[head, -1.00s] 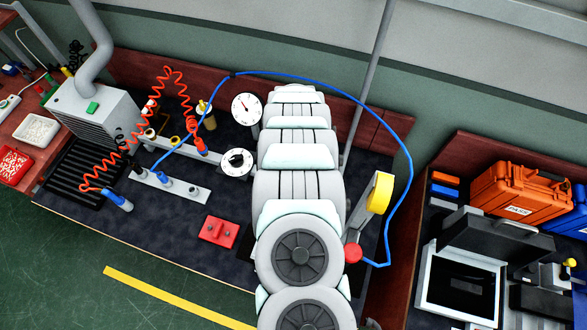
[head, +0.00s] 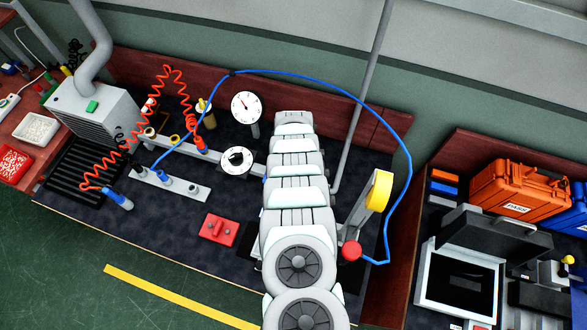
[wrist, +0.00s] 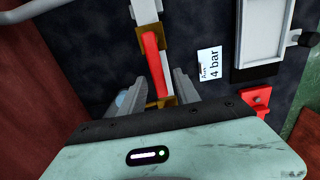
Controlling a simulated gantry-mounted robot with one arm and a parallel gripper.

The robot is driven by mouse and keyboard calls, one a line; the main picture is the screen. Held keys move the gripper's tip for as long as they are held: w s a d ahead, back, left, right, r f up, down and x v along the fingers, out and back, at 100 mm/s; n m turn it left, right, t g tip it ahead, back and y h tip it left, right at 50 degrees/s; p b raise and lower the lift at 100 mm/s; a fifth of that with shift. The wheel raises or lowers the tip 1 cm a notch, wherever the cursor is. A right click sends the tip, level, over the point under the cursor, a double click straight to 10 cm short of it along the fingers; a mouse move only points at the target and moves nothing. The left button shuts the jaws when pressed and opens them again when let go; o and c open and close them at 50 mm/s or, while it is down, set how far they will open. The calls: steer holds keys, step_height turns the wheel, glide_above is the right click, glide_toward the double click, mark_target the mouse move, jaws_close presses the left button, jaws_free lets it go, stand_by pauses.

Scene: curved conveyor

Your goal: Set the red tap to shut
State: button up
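The red tap has a long red lever (wrist: 155,66) over a brass body (wrist: 144,43), in line with a pale pipe at the top of the wrist view. My gripper (wrist: 158,86) is open, with one grey finger on each side of the lever's lower part. A gap shows between the lever and the right finger; contact on the left cannot be told. The lever's near end is close to my gripper's palm. In the head view my arm hides the tap and my gripper.
A card reading "Air 4 bar" (wrist: 209,62) lies right of the tap. A red block (head: 218,230) sits on the bench. Two round dials (head: 246,106) and a grey manifold (head: 172,185) stand left of my arm. A blue hose (head: 409,160) loops around behind it to the right.

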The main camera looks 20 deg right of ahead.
jaws_close()
stand_by(0.3)
stand_by(1.1)
